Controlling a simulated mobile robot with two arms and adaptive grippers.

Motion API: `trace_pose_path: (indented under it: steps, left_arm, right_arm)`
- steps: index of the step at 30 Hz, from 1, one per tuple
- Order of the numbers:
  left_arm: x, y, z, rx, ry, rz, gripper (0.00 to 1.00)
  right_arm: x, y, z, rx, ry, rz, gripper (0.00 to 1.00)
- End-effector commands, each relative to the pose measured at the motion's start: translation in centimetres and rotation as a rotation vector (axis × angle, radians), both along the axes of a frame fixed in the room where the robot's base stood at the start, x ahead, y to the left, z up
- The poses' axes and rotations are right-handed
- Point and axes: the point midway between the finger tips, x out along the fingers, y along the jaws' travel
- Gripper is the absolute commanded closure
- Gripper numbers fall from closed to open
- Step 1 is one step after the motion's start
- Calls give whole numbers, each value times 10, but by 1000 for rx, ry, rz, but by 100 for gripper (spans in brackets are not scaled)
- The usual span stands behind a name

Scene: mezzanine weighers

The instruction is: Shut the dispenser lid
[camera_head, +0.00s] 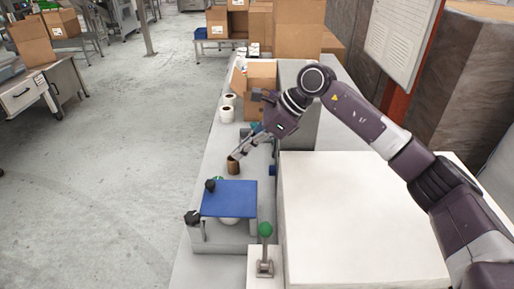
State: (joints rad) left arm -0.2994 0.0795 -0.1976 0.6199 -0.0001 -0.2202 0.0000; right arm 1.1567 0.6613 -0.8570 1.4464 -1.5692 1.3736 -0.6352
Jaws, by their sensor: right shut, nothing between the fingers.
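A low grey device with a flat blue panel (229,198) on top and black knobs at its left corners stands on the near part of the bench. It looks like the dispenser with its lid, but I cannot tell for sure. The panel looks roughly level, and something round and white shows under its front edge. My right gripper (236,156) is shut and empty, beyond the panel and pointing down-left. Its tips are at a small brown cylinder (233,168); I cannot tell whether they touch it. My left gripper is out of view.
A large white box-shaped surface (350,215) fills the right side. A green-knobbed lever (265,231) stands in front of the device. White rolls (227,110) and an open cardboard box (260,77) are farther along the bench. Open floor lies left.

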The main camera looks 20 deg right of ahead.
Motion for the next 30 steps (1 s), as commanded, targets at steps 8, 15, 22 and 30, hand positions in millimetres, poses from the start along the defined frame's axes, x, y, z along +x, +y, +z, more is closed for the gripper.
trace_pose_path:
  steps: [8,15,22,30]
  left_arm:
    - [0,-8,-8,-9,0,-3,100]
    - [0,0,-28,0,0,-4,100]
    - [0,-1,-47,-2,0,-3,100]
    - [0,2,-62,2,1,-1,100]
  right_arm:
    - [12,41,-20,-238,67,1,100]
    - [19,69,-46,-229,68,1,100]
    - [25,87,-70,-363,107,-2,100]
    - [28,97,-90,-357,105,0,100]
